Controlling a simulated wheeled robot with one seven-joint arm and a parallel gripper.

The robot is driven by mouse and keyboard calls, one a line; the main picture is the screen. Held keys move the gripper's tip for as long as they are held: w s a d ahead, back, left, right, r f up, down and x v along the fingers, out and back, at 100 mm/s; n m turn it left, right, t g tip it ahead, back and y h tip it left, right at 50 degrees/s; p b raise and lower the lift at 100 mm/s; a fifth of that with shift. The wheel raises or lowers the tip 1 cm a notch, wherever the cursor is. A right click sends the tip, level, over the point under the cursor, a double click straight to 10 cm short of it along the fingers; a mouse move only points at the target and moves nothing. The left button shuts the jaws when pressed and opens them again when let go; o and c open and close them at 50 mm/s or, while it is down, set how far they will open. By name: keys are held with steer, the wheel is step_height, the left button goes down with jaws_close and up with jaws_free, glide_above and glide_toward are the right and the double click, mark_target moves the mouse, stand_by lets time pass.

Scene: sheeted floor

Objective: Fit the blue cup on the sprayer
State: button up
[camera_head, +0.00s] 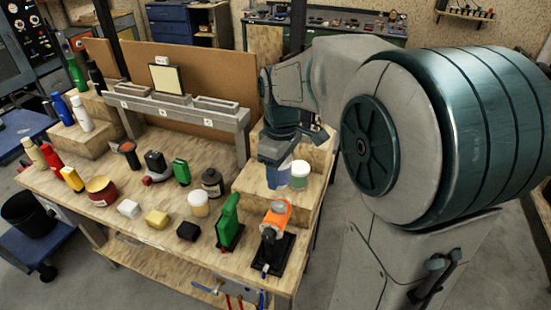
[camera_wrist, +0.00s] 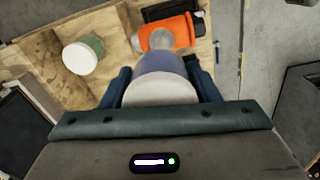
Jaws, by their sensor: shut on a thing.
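My gripper (camera_head: 275,158) is shut on the blue cup (camera_head: 275,178), a translucent blue cup. In the wrist view the blue cup (camera_wrist: 160,64), with a pale whitish near end, lies between the two fingers of my gripper (camera_wrist: 158,72). The sprayer (camera_head: 274,219) has an orange body on a black stand at the table's front right corner. It also shows in the wrist view (camera_wrist: 182,30), with a clear round part beside the orange. In the wrist view the cup's far end overlaps the sprayer's clear part; I cannot tell whether they touch.
A white jar with a green band (camera_head: 299,176) stands on the wooden step (camera_head: 252,180), right of the held cup. A green tool (camera_head: 229,222) stands left of the sprayer. Bottles, blocks and tins cover the table; a grey rack (camera_head: 180,112) stands behind.

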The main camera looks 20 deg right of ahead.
mark_target(280, 204)
steer(key=shift+s+a+f+b, duration=0.15)
steer(key=shift+s+f+b, duration=0.05)
steer(key=shift+f+b, duration=0.55)
step_height(280, 204, down, 6)
steer(key=b, duration=0.3)
steer(key=shift+r+b, duration=0.25)
steer(key=shift+b, duration=0.15)
steer(key=shift+f, duration=0.1)
steer(key=shift+f+b, duration=0.45)
stand_by(1.4)
steer(key=o, duration=1.5)
steer(key=shift+o, duration=0.2)
